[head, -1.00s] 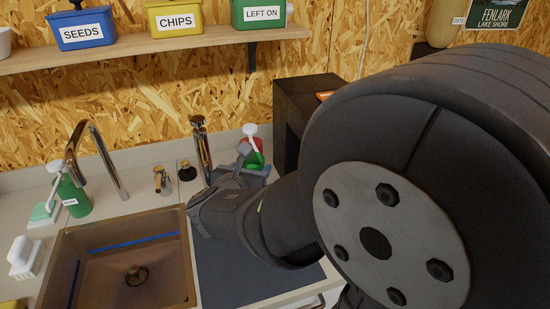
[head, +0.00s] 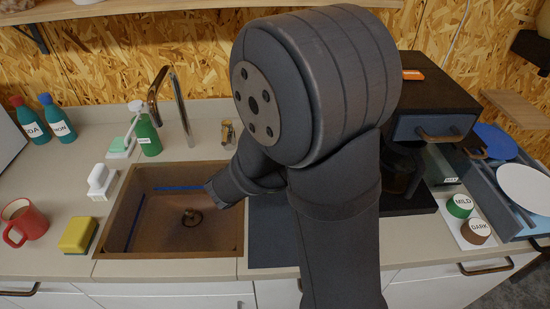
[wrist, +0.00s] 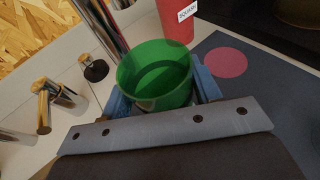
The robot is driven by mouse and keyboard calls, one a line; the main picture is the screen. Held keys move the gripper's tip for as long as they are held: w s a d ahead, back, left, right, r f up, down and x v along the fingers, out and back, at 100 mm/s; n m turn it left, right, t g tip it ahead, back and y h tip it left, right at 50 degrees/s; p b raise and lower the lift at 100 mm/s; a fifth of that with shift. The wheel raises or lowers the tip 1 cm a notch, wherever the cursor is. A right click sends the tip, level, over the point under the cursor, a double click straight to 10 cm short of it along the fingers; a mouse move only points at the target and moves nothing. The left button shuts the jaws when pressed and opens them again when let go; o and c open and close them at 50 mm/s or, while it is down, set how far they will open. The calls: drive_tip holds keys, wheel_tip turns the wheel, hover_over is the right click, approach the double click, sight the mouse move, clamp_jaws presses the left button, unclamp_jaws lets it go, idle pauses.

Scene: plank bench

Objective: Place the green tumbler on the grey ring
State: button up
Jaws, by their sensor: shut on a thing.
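The green tumbler (wrist: 158,78) is upright between the blue fingers of my gripper (wrist: 160,95) in the wrist view, its open rim facing the camera. The fingers are shut on it, one on each side. In the head view my arm hides the gripper and the tumbler. I cannot make out a grey ring in either current view. A flat pink disc (wrist: 226,63) lies on the dark mat (wrist: 262,95) to the right of the tumbler.
A red labelled container (wrist: 177,18) stands just behind the tumbler. A brass tap (wrist: 44,100) and a black knob (wrist: 95,70) are to its left. The copper sink (head: 150,235) is left of my arm. A coffee machine (head: 440,90) stands at the right.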

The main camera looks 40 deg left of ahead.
drive_tip(key=shift+f, duration=0.8)
drive_tip(key=shift+f, duration=0.1)
drive_tip(key=o, duration=1.1)
drive_tip(key=shift+s+r, duration=0.1)
drive_tip(key=shift+r, duration=0.1)
drive_tip(key=v, duration=1.1)
drive_tip(key=shift+s+d+r, duration=0.1)
drive_tip(key=shift+s, duration=0.3)
